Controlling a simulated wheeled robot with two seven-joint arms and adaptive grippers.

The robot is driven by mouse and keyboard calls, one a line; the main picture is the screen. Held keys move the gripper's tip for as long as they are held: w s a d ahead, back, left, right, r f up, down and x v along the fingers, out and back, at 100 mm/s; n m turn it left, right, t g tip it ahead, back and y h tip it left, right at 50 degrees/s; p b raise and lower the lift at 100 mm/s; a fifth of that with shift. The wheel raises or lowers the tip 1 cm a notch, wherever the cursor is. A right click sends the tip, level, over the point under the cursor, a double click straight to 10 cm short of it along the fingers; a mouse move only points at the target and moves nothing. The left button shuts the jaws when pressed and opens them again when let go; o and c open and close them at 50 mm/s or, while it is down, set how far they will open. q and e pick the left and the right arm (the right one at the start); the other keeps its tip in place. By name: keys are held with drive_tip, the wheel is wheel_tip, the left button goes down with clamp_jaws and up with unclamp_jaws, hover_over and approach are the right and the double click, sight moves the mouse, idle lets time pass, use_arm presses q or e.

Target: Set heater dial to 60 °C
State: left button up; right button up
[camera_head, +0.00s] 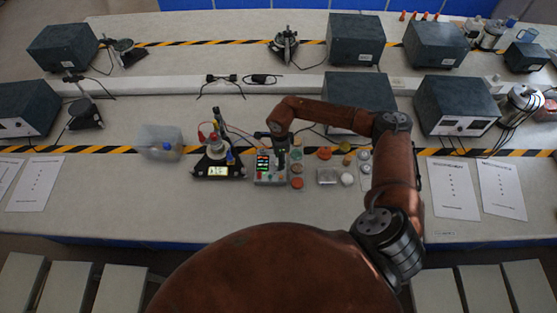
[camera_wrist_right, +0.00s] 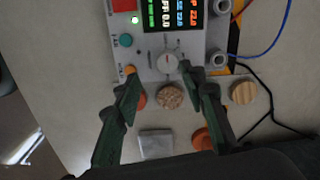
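The heater control box (camera_head: 265,172) stands at the middle of the bench. In the right wrist view its panel (camera_wrist_right: 153,42) shows a dark screen (camera_wrist_right: 176,14) with coloured digits, a teal button, a small orange button and a round pale dial (camera_wrist_right: 168,63) with a pointer mark. My right gripper (camera_head: 281,158) reaches down over the box. In the right wrist view its two dark fingers (camera_wrist_right: 161,72) are spread apart, with the dial between the tips. I cannot tell whether either finger touches the dial. My left gripper is not in view.
A flask on a black-based device (camera_head: 217,170) stands just left of the box, with a clear container (camera_head: 160,142) beyond. Several small discs and a metal block (camera_head: 326,176) lie close on the right. Red and blue cables leave the box. Bench space in front is free.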

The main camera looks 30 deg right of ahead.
sight(277, 162)
drive_tip(key=w+f, duration=0.1)
drive_tip(key=f, duration=0.2)
drive_tip(key=shift+w+a, duration=0.15)
drive_tip(key=shift+w, duration=0.2)
drive_tip(key=shift+s+f, duration=0.1)
drive_tip(key=shift+s, duration=0.2)
drive_tip(key=shift+w+f, duration=0.15)
drive_tip(key=shift+w, duration=0.1)
drive_tip(key=shift+c, duration=1.2)
drive_tip(key=shift+s, duration=0.15)
drive_tip(key=c, duration=0.5)
drive_tip(key=shift+c, duration=0.7)
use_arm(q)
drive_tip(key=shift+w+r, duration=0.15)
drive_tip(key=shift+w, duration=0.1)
use_arm(e)
clamp_jaws()
